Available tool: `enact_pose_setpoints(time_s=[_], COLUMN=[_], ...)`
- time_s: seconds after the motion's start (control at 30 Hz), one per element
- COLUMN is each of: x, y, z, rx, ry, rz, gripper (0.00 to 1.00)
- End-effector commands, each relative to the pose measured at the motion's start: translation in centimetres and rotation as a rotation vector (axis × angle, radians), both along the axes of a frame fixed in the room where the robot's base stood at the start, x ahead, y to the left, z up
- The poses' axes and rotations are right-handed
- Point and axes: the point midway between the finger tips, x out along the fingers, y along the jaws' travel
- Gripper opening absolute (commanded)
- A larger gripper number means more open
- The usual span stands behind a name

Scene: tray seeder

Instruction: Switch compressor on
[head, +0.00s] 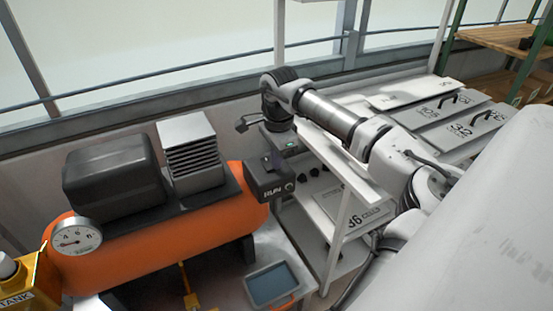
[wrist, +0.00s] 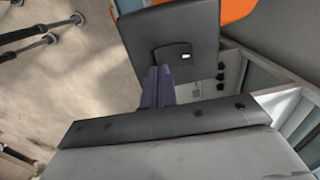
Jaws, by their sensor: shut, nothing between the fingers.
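The compressor has an orange tank (head: 165,240), a black motor cover (head: 113,175) and a grey finned block (head: 190,153). A dark switch box marked RUN (head: 268,183) is fixed at its right end. My gripper (head: 273,165) is above the box, pointing down. Its dark fingers (wrist: 158,72) are together and empty, at the plate's near edge. I cannot tell whether they touch it, or the switch's position.
A round gauge (head: 75,237) is on the tank's left end. A yellow box marked TANK (head: 18,285) stands at the lower left. White shelving (head: 335,225) with numbered plates is close on the right. A railing runs behind.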

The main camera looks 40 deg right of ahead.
Motion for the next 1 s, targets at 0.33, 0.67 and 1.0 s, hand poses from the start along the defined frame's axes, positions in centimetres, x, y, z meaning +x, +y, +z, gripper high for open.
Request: enact_pose_setpoints(time_s=[0.33, 0.67, 1.0], x=[1.0, 1.4, 2.1], y=[-0.2, -0.3, 0.5], z=[0.6, 0.7, 2.1], rx=[0.000, 0.001, 0.000], ry=[0.002, 0.002, 0.001], rz=[0.000, -0.001, 0.004], gripper=[0.00, 0.00, 0.00])
